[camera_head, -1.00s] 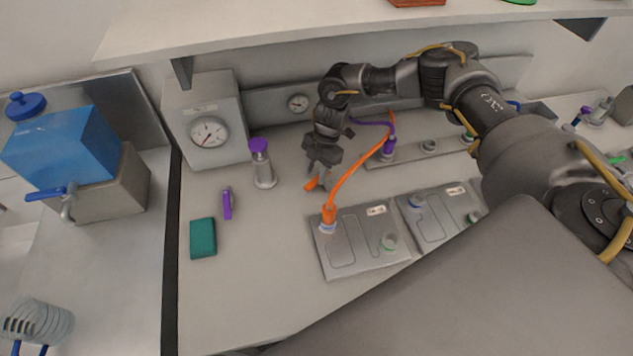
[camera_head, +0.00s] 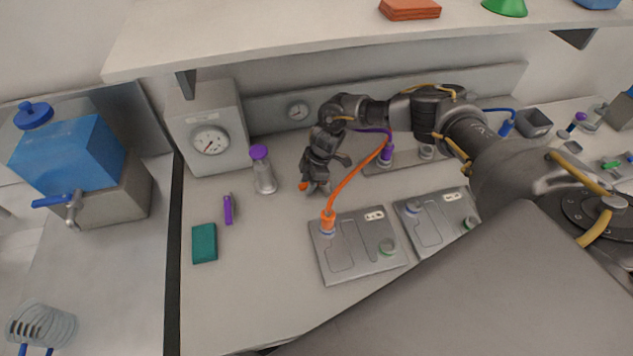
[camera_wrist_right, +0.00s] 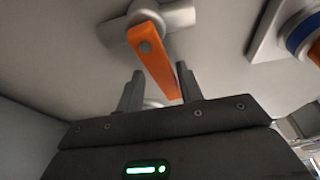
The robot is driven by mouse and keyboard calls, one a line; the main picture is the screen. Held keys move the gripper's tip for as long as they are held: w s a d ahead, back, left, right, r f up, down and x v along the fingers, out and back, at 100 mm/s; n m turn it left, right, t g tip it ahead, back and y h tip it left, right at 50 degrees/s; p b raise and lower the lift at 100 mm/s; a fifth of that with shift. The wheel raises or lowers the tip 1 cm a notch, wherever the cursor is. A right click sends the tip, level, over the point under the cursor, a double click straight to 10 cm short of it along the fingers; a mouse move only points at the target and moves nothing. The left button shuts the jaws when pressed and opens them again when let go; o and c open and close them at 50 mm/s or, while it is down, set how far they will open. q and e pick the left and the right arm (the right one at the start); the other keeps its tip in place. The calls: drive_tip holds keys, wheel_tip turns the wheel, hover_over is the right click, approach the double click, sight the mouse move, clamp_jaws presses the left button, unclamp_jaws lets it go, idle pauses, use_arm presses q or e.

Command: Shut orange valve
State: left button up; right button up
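The orange valve shows in the right wrist view as an orange lever (camera_wrist_right: 155,62) bolted to a grey metal body (camera_wrist_right: 178,16). In the head view only a bit of orange (camera_head: 303,187) shows beside my right gripper (camera_head: 318,188), which hides the rest. In the right wrist view my right gripper (camera_wrist_right: 158,78) is open. Its two fingers stand on either side of the lever's free end. The right finger is very close to the lever; I cannot tell whether it touches. The left gripper is not in view.
An orange cable (camera_head: 352,180) rises from a grey battery plate (camera_head: 345,262) just right of the gripper. A purple-capped cylinder (camera_head: 264,172) stands to the left, near a gauge box (camera_head: 207,115). A shelf (camera_head: 270,38) overhangs behind.

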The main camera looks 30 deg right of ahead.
drive_tip(key=c, duration=0.3)
drive_tip(key=shift+c, duration=0.2)
drive_tip(key=shift+w+d, duration=0.1)
drive_tip(key=shift+w, duration=0.05)
idle(0.3)
drive_tip(key=shift+o, duration=1.2)
